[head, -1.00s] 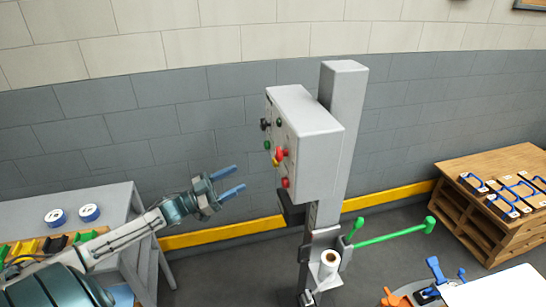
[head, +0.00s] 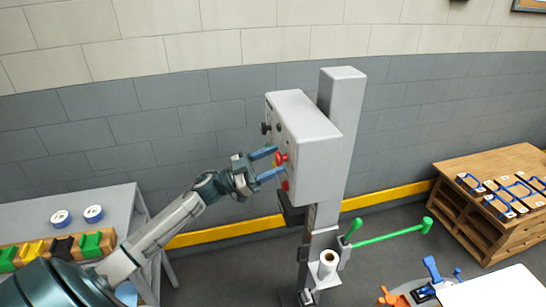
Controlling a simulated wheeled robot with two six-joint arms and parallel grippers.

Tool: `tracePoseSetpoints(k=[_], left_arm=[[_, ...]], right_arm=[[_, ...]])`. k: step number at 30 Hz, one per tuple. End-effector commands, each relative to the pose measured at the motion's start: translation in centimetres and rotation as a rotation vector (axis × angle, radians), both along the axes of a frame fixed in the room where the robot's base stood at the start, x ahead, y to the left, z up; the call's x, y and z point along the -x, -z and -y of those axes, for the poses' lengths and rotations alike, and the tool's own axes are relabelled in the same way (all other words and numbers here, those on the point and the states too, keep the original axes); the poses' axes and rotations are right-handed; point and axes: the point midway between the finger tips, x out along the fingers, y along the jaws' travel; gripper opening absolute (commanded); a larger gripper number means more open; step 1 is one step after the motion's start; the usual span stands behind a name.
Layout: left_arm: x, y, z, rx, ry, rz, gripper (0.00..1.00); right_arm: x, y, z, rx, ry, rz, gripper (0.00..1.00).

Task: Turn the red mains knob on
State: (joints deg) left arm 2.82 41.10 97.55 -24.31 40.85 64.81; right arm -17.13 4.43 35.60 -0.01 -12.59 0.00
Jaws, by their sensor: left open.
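The grey control box (head: 308,140) is on a grey post, with its panel facing left. A larger red knob (head: 281,159) sticks out of the panel, and a smaller red one (head: 285,185) is below it. I cannot tell from here which is the mains knob, or its setting. My left gripper (head: 275,163) is open and empty at the panel, its blue fingers pointing right. One finger is above the larger red knob's level and one below it. Contact cannot be told. My right gripper is not in view.
A dark knob (head: 264,128) sits higher on the panel. A grey table (head: 100,200) stands left, a wooden bench (head: 465,222) right. The space left of the panel above my arm is clear.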

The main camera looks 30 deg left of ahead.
Motion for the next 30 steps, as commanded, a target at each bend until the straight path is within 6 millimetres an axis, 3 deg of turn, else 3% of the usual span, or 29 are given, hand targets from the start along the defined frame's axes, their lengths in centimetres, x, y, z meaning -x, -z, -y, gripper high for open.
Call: tracePoseSetpoints(k=[11,18,30], left_arm=[[-0.3,-0.1,0.3,0.0,0.0,-0.001,0.57],[-0.3,-0.1,0.3,0.0,0.0,-0.001,0.13],[-0.4,0.1,0.3,-0.058,0.0,0.048,0.13]], right_arm=[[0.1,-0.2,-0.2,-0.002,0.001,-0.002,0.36],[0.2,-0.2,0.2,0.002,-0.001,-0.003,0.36],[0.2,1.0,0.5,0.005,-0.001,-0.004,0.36]])
